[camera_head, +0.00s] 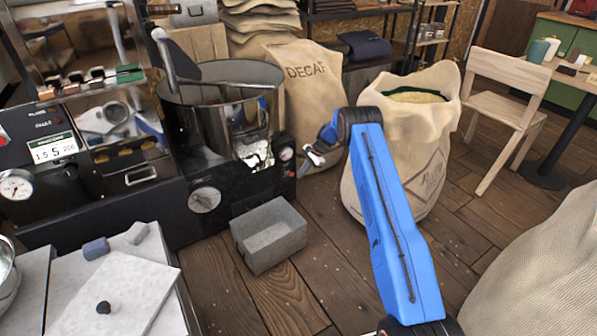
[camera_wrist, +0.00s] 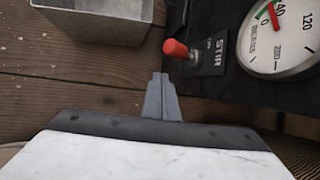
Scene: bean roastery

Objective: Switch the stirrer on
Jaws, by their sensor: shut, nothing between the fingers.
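The stir switch (camera_wrist: 178,48) is a small lever with a red tip on a black panel. It shows in the wrist view, beside a label reading STIR (camera_wrist: 216,57). Its red tip points left in that view; I cannot tell whether it is on or off. My gripper (camera_wrist: 160,78) is shut and empty, its narrow grey tips just below the red tip in the picture and apparently apart from it. In the head view my gripper (camera_head: 306,165) is just right of the black roasting machine (camera_head: 150,195). I cannot make out the switch clearly there.
A round dial (camera_wrist: 282,32) sits right of the switch. A grey metal bin (camera_head: 268,234) stands on the floor below; it also shows in the wrist view (camera_wrist: 98,22). An open sack (camera_head: 400,165) stands right of my gripper, and a DECAF sack (camera_head: 308,88) behind.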

